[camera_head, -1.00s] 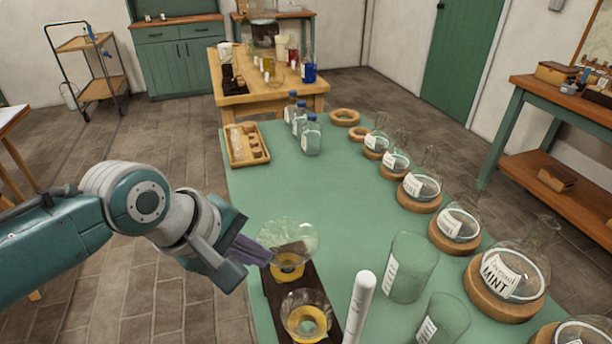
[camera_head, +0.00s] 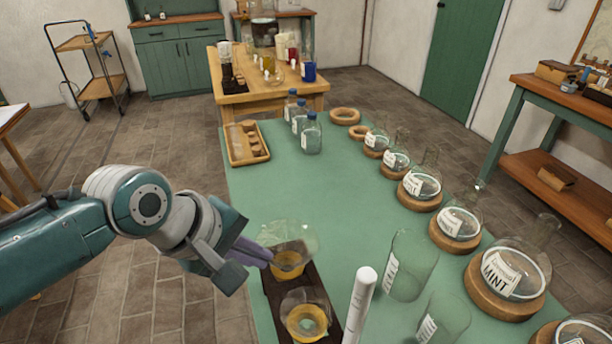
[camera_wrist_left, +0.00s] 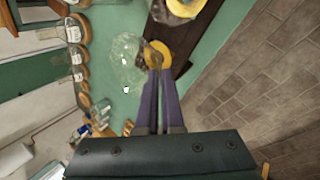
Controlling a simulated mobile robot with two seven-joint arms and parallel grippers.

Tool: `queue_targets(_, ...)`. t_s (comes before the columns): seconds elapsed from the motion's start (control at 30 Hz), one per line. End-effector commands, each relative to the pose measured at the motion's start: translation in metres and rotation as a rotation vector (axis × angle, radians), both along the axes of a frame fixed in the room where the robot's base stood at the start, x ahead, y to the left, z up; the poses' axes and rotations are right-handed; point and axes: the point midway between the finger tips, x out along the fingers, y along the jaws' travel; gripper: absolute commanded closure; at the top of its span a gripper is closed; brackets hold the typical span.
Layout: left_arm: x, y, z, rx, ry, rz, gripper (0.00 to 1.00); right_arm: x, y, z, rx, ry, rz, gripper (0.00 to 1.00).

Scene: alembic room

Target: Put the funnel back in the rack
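A clear glass funnel (camera_head: 290,232) is over the far yellow ring (camera_head: 288,268) of the dark rack (camera_head: 270,290). Whether it is fully seated is unclear. My left gripper (camera_head: 280,262) reaches in from the left, its purple fingers at the funnel's lower side. In the left wrist view the fingers (camera_wrist_left: 152,70) are close together, with the funnel (camera_wrist_left: 127,58) at their tips and the yellow ring (camera_wrist_left: 160,52) just beyond. They appear shut on it; the exact contact is hard to see. A second glass funnel (camera_head: 304,300) sits in the near yellow ring. My right gripper is out of view.
Glass beakers (camera_head: 412,265) and labelled flasks on wooden rings (camera_head: 458,238) line the right side. A wooden tray (camera_head: 247,158) and bottles (camera_head: 311,135) are farther back. The green tabletop (camera_head: 335,200) is clear in the middle.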

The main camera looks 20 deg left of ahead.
Motion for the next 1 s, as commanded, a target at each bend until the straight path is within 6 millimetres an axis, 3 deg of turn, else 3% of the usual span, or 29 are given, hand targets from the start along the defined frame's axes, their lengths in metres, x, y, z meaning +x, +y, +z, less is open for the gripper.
queue_targets(0.73, 0.0004, -0.0004, -0.0017, 0.000, -0.001, 0.000, 1.00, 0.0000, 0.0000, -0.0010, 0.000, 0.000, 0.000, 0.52)
queue_targets(1.0, 0.0002, -0.0003, -0.0018, 0.000, -0.001, 0.000, 0.68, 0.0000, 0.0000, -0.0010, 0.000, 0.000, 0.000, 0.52)
